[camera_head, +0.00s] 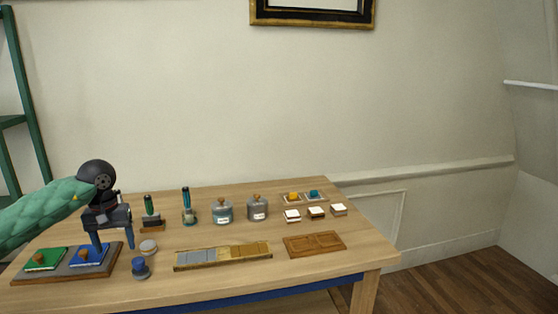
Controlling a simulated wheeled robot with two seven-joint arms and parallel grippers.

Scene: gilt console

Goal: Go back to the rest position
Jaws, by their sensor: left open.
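My left gripper (99,244) is open, with its fingers pointing down over the blue pad (97,256) on the brown board (52,275) at the table's left. A small wooden knob (84,256) stands on the blue pad beside the fingers; I cannot tell whether they touch it. My left arm, in a green padded sleeve, comes in from the left edge. A green pad (42,261) with its own wooden knob lies on the same board. My right gripper is not in view.
The wooden table (210,290) holds a blue-grey knobbed piece (140,268), a round pale piece (148,247), two lidded jars (222,212), a long slotted tray (222,264), white-topped blocks (316,212) and a brown panel (314,243). A green shelf frame (22,110) stands at far left.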

